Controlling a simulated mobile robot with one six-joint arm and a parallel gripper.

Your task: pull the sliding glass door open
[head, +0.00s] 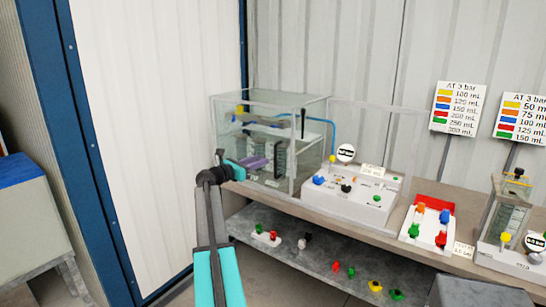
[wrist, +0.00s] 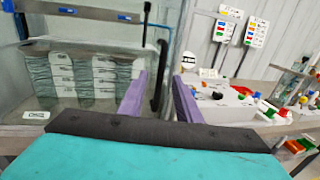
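The glass case (head: 228,120) stands on the bench at the left, with a clear front. Its upright black handle (head: 303,124) is near the right end of the front. In the wrist view the black handle (wrist: 159,75) appears between my two purple fingertips, nearer the left one. My gripper (head: 256,163) is open in front of the case, and in the wrist view my gripper (wrist: 160,78) has a clear gap between its fingers. I cannot tell whether a finger touches the handle. The door's own edges are hard to make out through the glass.
A white control box (head: 350,187) with coloured knobs stands right of the case. A red-and-white tray (head: 420,232) and a smaller glass unit (head: 507,215) stand farther right. A lower shelf (head: 290,255) holds several coloured parts. A blue-framed wall panel is at left.

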